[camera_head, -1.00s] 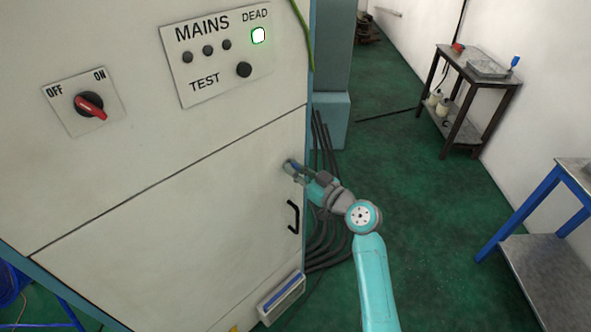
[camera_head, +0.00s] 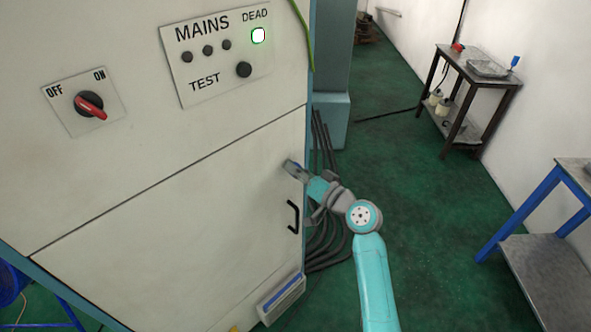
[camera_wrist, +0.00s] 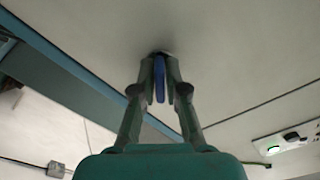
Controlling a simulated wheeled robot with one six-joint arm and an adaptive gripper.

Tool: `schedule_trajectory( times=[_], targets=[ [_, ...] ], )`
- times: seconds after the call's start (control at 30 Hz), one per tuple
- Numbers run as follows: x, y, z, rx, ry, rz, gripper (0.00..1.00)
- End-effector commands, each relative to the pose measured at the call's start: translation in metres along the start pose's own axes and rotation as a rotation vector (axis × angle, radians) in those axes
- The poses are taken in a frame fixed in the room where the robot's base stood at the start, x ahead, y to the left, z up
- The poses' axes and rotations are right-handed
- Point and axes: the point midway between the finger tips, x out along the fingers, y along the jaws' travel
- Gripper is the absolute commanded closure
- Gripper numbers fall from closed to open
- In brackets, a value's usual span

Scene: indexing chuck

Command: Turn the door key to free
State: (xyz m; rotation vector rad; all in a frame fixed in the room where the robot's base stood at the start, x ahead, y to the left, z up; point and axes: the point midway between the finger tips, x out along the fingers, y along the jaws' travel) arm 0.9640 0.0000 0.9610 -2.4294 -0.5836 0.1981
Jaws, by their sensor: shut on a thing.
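The door key is blue and shows in the wrist view (camera_wrist: 159,80), its flat bow seen nearly edge-on between the two fingers. My gripper (camera_wrist: 161,78) is shut on it, with the fingertips close to the door face. In the head view my gripper (camera_head: 289,166) is at the right edge of the pale cabinet door (camera_head: 170,230), above the black handle. There the fingers mostly hide the key. The lock behind the fingertips is hidden, and I cannot read any lock marking.
The black door handle (camera_head: 293,217) is just below my gripper. Above the door are a red rotary switch (camera_head: 90,105) and the MAINS panel (camera_head: 215,55) with its DEAD lamp lit. Black cables (camera_head: 325,245) run beside the cabinet.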

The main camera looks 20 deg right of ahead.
Motion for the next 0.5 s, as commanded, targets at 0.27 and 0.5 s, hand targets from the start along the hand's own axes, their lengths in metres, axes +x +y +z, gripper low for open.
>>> schedule_trajectory(
  times=[0.27, 0.5],
  targets=[
    [-0.0001, 0.0006, -0.0003, 0.262, 0.001, 0.000, 1.00],
    [-0.0001, 0.0010, -0.0002, 0.488, 0.001, 0.001, 1.00]
  ],
)
